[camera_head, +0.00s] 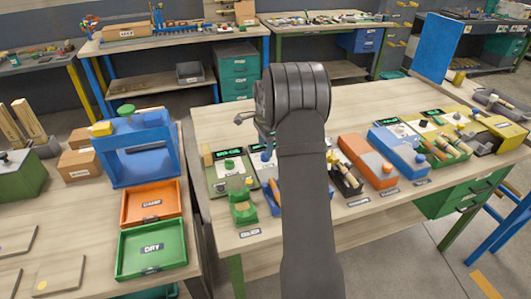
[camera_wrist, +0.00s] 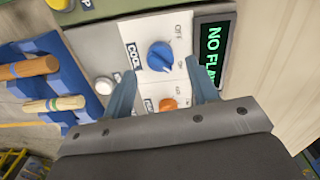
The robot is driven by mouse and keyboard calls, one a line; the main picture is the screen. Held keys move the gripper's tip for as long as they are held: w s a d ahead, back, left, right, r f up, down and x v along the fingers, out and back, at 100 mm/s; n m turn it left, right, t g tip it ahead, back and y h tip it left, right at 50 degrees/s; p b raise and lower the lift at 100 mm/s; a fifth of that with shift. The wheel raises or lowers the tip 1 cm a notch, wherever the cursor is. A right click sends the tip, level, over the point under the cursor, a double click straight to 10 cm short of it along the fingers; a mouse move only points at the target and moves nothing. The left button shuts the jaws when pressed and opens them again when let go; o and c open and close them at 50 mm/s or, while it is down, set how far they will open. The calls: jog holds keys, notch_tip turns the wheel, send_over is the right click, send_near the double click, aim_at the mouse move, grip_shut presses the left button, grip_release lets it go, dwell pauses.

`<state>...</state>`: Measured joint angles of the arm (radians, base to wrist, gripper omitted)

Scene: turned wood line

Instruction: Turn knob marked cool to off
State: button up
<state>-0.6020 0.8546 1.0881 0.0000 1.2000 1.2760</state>
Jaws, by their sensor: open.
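In the wrist view, a blue knob (camera_wrist: 160,56) sits on a white plate beside a label reading COOL (camera_wrist: 133,56). OFF (camera_wrist: 181,29) is printed near its upper right, and other small lettering lies to its lower right. I cannot clearly tell which mark it points at. An orange knob (camera_wrist: 167,104) sits nearer to me on the same panel. My gripper (camera_wrist: 162,65) is open, with one finger on each side of the blue knob and gaps visible between. In the head view my arm hides most of the gripper and the panel there.
A display (camera_wrist: 212,45) with green letters stands right of the knob. A blue rack (camera_wrist: 65,75) with wooden-handled pieces and a yellow button (camera_wrist: 60,4) are on the left. In the head view, an orange tray (camera_head: 125,207) and green tray (camera_head: 124,269) lie on the left bench.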

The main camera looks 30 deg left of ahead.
aim_at(265, 156)
jog(key=shift+f, duration=1.7)
jog(key=c, duration=1)
